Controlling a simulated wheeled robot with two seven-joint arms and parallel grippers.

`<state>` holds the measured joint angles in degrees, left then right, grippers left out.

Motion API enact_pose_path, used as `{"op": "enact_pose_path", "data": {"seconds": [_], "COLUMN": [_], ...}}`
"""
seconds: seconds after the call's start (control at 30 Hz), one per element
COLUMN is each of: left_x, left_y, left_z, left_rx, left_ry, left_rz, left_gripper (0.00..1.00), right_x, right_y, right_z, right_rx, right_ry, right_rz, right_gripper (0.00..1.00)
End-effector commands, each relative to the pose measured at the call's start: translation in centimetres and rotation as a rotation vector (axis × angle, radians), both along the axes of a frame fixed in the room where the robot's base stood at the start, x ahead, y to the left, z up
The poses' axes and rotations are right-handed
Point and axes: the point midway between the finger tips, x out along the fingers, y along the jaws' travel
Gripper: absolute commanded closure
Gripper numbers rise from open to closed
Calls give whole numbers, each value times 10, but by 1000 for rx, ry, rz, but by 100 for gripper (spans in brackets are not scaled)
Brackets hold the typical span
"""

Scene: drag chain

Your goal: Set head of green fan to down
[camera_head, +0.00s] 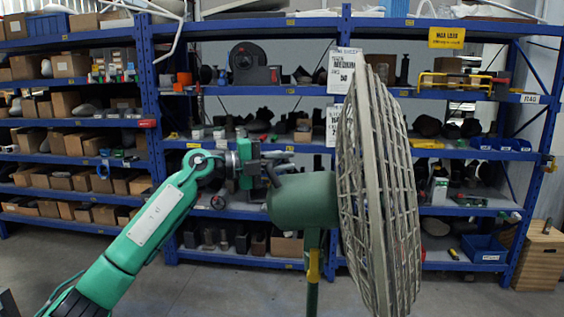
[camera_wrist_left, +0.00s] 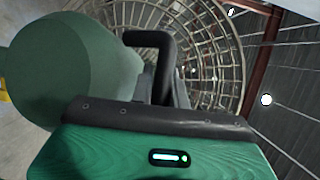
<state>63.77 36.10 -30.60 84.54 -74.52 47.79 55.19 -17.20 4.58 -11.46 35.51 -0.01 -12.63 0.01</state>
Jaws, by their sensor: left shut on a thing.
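The green fan stands in the middle of the head view. Its rounded green motor housing (camera_head: 303,200) is on the left, and its round grey wire cage (camera_head: 375,190) faces right. The cage's top edge lies a little left of its bottom edge. The housing (camera_wrist_left: 65,70) and cage (camera_wrist_left: 215,50) also show in the left wrist view. My left gripper (camera_head: 274,170) is at the upper rear of the housing, shut on the fan head. The exact grip is partly hidden; a dark bar (camera_wrist_left: 150,40) shows ahead of the wrist. My right gripper is out of view.
The green stand (camera_head: 312,265) with a yellow part (camera_head: 313,265) holds the fan up. Blue shelves (camera_head: 155,120) with boxes and parts line the back. A wooden crate (camera_head: 538,260) stands at the far right. Grey floor in front is open.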

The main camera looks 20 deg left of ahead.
Motion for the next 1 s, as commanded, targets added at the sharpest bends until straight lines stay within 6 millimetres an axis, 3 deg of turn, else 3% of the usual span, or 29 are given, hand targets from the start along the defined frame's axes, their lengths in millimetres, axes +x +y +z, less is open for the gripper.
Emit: {"op": "enact_pose_path", "data": {"seconds": [0.17, 0.37, 0.7, 1.0], "left_x": [0, -1, -2, -3], "left_y": [-3, -13, -44, -72], "left_z": [4, 15, 28, 30], "left_rx": [21, 94, 308, 486], "left_ry": [1, -4, -11, -17], "left_rz": [0, -1, -3, -2], "left_gripper": [100, 100, 100, 100], "right_x": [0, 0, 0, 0], "right_y": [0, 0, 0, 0], "right_z": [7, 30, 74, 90], "right_rx": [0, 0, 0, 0], "right_ry": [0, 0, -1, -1], "right_rz": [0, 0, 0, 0], "right_gripper": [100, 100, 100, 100]}}
